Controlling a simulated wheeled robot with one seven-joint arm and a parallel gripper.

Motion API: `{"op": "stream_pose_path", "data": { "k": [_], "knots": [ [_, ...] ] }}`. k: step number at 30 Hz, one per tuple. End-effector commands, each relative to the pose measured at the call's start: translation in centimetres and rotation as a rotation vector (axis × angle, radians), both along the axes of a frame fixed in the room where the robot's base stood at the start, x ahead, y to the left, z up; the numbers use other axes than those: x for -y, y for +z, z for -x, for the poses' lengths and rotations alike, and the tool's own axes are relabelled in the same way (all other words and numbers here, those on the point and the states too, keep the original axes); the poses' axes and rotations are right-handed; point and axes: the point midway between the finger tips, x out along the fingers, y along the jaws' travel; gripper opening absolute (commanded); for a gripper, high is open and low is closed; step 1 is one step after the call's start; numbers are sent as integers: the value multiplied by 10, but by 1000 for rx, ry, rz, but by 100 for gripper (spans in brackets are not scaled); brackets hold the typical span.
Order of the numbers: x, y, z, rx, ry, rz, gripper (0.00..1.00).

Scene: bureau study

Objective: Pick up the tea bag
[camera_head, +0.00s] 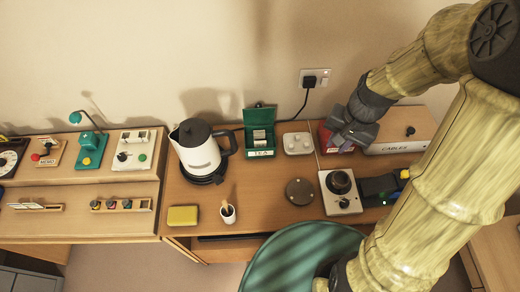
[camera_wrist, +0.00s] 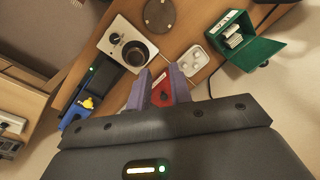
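The tea bags (camera_wrist: 234,38) are pale packets standing together inside an open green tea box (camera_wrist: 262,52). In the head view, the tea box (camera_head: 260,153) stands at the back of the desk, lid up, with the tea bags (camera_head: 260,136) showing inside. My gripper (camera_head: 343,138) is to the right of the box, beyond the white tray, near a red object (camera_head: 324,136). In the wrist view, my gripper (camera_wrist: 161,78) has its two fingers apart, with the red object (camera_wrist: 164,94) showing between them. I cannot tell whether they touch it. No tea bag is between the fingers.
A white tray (camera_head: 297,144) lies between the tea box and my gripper. A kettle (camera_head: 198,148) stands left of the box. A cables box (camera_head: 402,146) is right.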

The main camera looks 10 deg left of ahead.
Motion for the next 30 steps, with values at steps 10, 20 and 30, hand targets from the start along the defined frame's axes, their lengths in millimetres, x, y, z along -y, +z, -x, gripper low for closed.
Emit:
{"op": "stream_pose_path", "data": {
  "k": [10, 20, 30],
  "knots": [
    [-85, -107, -70, -414, -453, -367, 21],
    [-142, -142, -137, -849, -764, -740, 21],
    [-149, -136, -149, -933, -803, -806, 21]
  ]
}}
